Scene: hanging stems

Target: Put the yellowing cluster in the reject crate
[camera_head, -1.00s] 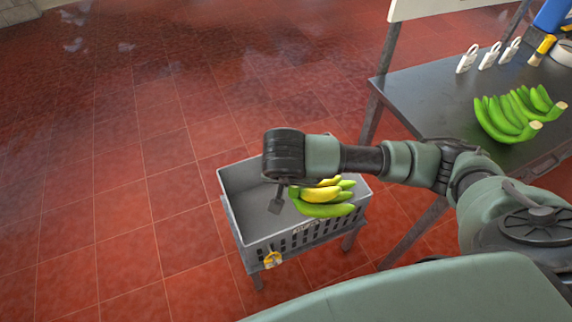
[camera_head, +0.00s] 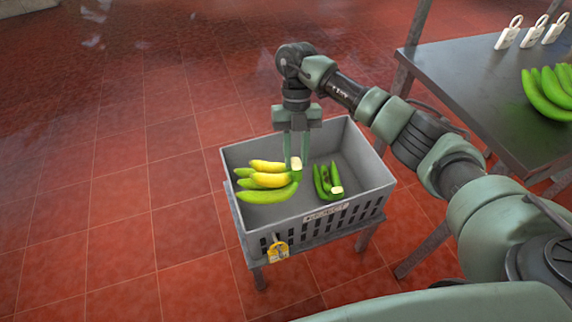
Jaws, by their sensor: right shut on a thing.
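The yellowing cluster (camera_head: 268,181) has yellow fingers on top and green ones below. My right gripper (camera_head: 295,157) points down and is shut on its pale crown. The cluster hangs over the left part of the grey reject crate (camera_head: 352,217). I cannot tell whether it touches the crate's floor. A second cluster (camera_head: 325,181), green with dark patches, lies in the crate to the right of the gripper. My left gripper is not in view.
The crate stands on a low stand with a yellow-and-white tag (camera_head: 278,252) on its front. The red tiled floor at the left is clear.

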